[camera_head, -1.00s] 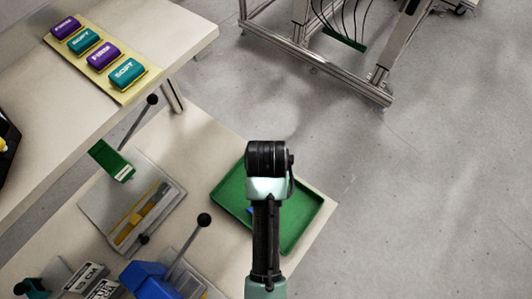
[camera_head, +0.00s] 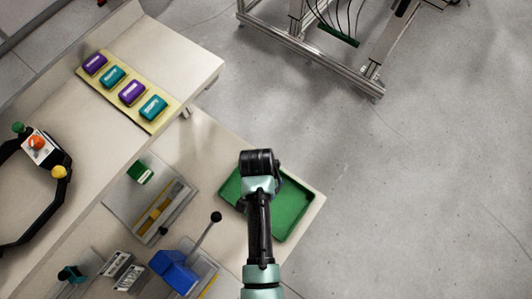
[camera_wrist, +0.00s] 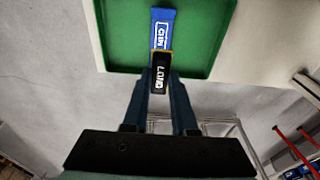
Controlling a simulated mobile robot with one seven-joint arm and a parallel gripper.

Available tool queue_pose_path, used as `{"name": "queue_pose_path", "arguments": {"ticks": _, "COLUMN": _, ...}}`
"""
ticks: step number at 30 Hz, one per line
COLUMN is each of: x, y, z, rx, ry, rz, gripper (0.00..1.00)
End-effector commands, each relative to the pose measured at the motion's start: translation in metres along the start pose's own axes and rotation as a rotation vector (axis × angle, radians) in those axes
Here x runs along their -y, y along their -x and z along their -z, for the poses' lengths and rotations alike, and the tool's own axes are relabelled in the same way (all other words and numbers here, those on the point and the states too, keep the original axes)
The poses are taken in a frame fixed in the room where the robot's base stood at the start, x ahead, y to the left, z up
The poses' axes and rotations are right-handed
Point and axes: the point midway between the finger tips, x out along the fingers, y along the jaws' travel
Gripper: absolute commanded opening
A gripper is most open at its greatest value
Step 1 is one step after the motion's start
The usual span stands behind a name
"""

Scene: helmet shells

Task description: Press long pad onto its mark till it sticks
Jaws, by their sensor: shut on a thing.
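In the wrist view my gripper (camera_wrist: 160,88) is shut on a small black pad lettered LONG (camera_wrist: 160,72), with yellowish edges. The pad is held between the fingertips. Beyond it is a blue piece with a white boxed label (camera_wrist: 162,30), over the green tray (camera_wrist: 120,40); whether pad and blue piece touch, I cannot tell. In the head view my arm reaches over the green tray (camera_head: 291,208), and my fingers, the pad and the blue piece are hidden. No mark for the pad can be made out.
Left of the tray stand a grey fixture with a green block (camera_head: 140,172) and a blue fixture (camera_head: 174,270) with a black-knobbed lever (camera_head: 216,217). A yellow board (camera_head: 103,93) bears several purple and teal pads. A control console (camera_head: 38,147) is at left. Floor lies right.

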Motion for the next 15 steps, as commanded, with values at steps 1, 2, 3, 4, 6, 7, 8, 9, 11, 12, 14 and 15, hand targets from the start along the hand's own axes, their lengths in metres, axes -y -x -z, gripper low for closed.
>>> {"name": "queue_pose_path", "arguments": {"ticks": 1, "x": 0.0, "y": 0.001, "z": 0.0, "rx": 0.0, "ry": 0.0, "rz": 0.0, "gripper": 0.0}}
{"name": "queue_pose_path", "arguments": {"ticks": 2, "x": 0.0, "y": 0.001, "z": 0.0, "rx": 0.0, "ry": 0.001, "rz": 0.0, "gripper": 0.0}}
{"name": "queue_pose_path", "arguments": {"ticks": 3, "x": 0.0, "y": 0.002, "z": 0.0, "rx": 0.0, "ry": 0.001, "rz": 0.0, "gripper": 0.0}}
{"name": "queue_pose_path", "arguments": {"ticks": 4, "x": 0.0, "y": 0.002, "z": -0.001, "rx": 0.001, "ry": 0.001, "rz": -0.001, "gripper": 0.0}}
{"name": "queue_pose_path", "arguments": {"ticks": 6, "x": 0.0, "y": -0.005, "z": -0.002, "rx": 0.001, "ry": 0.001, "rz": -0.001, "gripper": 0.0}}
{"name": "queue_pose_path", "arguments": {"ticks": 7, "x": 0.0, "y": -0.008, "z": -0.002, "rx": 0.001, "ry": 0.001, "rz": -0.001, "gripper": 0.0}}
{"name": "queue_pose_path", "arguments": {"ticks": 8, "x": 0.0, "y": -0.011, "z": -0.002, "rx": 0.0, "ry": 0.001, "rz": -0.001, "gripper": 0.0}}
{"name": "queue_pose_path", "arguments": {"ticks": 9, "x": 0.0, "y": -0.015, "z": -0.003, "rx": 0.0, "ry": 0.001, "rz": -0.001, "gripper": 0.0}}
{"name": "queue_pose_path", "arguments": {"ticks": 11, "x": 0.0, "y": -0.021, "z": -0.003, "rx": 0.0, "ry": 0.001, "rz": 0.0, "gripper": 0.0}}
{"name": "queue_pose_path", "arguments": {"ticks": 12, "x": 0.0, "y": -0.025, "z": -0.004, "rx": 0.0, "ry": 0.001, "rz": 0.0, "gripper": 0.0}}
{"name": "queue_pose_path", "arguments": {"ticks": 14, "x": 0.0, "y": -0.031, "z": -0.004, "rx": 0.0, "ry": 0.001, "rz": 0.0, "gripper": 0.0}}
{"name": "queue_pose_path", "arguments": {"ticks": 15, "x": 0.0, "y": -0.035, "z": -0.005, "rx": 0.0, "ry": 0.001, "rz": 0.0, "gripper": 0.0}}
